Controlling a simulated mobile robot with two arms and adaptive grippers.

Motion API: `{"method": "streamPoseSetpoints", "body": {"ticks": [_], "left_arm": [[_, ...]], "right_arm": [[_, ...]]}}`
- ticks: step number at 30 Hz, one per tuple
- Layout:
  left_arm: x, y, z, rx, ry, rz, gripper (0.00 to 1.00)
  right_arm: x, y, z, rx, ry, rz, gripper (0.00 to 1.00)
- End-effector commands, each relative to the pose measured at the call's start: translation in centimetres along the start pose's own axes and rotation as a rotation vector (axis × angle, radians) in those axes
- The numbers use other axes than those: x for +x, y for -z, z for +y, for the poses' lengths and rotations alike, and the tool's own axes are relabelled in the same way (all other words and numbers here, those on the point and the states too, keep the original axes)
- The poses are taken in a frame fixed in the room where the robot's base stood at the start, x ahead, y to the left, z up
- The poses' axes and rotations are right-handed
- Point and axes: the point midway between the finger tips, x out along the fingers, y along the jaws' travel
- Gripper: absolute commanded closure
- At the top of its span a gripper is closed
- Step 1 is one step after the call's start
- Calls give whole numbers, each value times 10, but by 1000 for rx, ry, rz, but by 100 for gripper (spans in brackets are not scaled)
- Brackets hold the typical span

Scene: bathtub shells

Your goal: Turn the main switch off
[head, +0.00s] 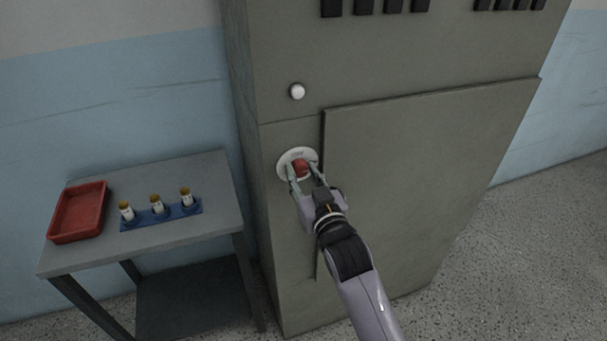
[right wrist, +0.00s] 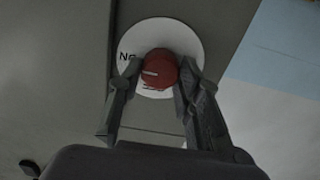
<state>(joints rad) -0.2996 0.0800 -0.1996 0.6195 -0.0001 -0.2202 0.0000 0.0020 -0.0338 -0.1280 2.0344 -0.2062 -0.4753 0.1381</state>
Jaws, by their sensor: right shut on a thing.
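The main switch is a red knob (head: 300,168) on a round white plate (head: 284,157) on the front of the grey cabinet. My right gripper (head: 304,177) is at the knob with its fingers on either side of it. In the right wrist view the red knob (right wrist: 158,69) sits between the two fingertips of the right gripper (right wrist: 157,78), shut on it. A pale mark on the knob's face points to the left. Dark letters show on the white plate (right wrist: 182,36), partly hidden by the knob and a finger. My left gripper is not in view.
The grey cabinet (head: 400,190) has a raised door panel and a white round lamp (head: 297,91) above the switch. A grey table (head: 200,226) stands left, with a red tray (head: 80,211) and a blue holder (head: 172,213) of fuse-like pieces. Floor at right is clear.

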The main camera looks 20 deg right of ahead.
Motion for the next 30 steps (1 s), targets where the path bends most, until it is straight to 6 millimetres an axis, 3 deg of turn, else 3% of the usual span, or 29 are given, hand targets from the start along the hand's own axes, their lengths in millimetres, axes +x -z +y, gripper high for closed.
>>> {"method": "streamPoseSetpoints", "body": {"ticks": [11, 30], "left_arm": [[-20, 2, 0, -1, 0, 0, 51], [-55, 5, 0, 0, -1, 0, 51]], "right_arm": [[0, 3, -1, -200, 1, -2, 96], [0, 2, -1, -803, 1, 0, 96]]}}
